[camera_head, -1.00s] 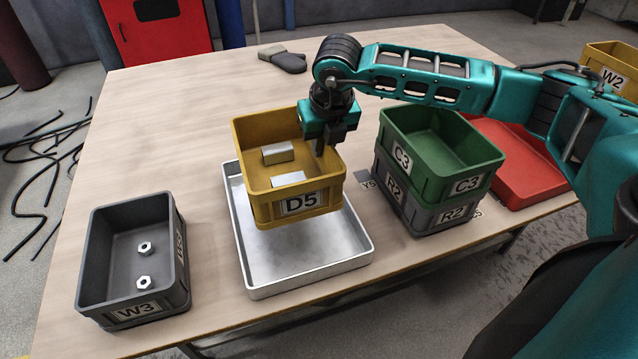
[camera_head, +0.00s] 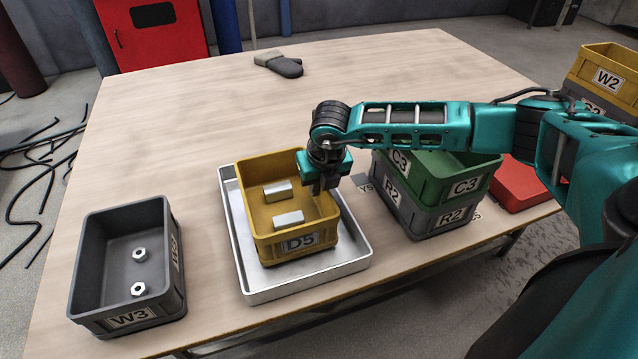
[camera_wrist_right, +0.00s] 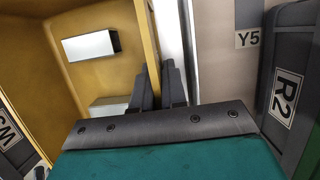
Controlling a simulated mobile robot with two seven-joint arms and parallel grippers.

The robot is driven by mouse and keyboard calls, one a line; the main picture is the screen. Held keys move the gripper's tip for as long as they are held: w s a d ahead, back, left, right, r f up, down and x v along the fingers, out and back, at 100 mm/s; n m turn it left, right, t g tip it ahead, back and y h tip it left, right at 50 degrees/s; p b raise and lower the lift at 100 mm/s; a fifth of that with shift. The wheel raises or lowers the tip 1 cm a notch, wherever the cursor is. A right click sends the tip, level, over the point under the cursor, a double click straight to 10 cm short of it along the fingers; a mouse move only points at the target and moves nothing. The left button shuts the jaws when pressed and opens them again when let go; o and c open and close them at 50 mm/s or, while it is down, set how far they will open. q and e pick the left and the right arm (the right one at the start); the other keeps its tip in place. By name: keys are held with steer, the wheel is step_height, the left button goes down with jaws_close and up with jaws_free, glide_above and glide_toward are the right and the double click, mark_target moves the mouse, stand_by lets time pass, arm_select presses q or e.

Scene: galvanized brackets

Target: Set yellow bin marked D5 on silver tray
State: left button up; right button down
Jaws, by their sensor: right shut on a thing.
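The yellow bin marked D5 (camera_head: 262,222) is inside the rim of the silver tray (camera_head: 262,290), upright, and appears to rest on its floor. Two galvanized brackets (camera_head: 288,219) lie in the bin. My right gripper (camera_head: 322,188) is shut on the bin's right wall. In the right wrist view the fingers (camera_wrist_right: 160,88) straddle the yellow wall of the bin (camera_wrist_right: 100,18), with the brackets (camera_wrist_right: 88,46) to their left. My left gripper is not in view.
A grey bin W3 (camera_head: 80,255) with two nuts stands left of the tray. A green bin C3 (camera_head: 470,183) sits on a grey bin R2 (camera_head: 452,216) to the right, under my right arm. A red tray (camera_head: 520,185) and glove (camera_head: 280,64) are farther off.

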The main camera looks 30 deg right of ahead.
steer(key=shift+f, duration=0.15)
steer(key=c, duration=1.2)
jaws_free()
steer(key=shift+r, duration=0.3)
steer(key=p+v, duration=0.1)
steer(key=v, duration=1)
steer(key=shift+s+r, duration=0.15)
steer(key=shift+r, duration=0.2)
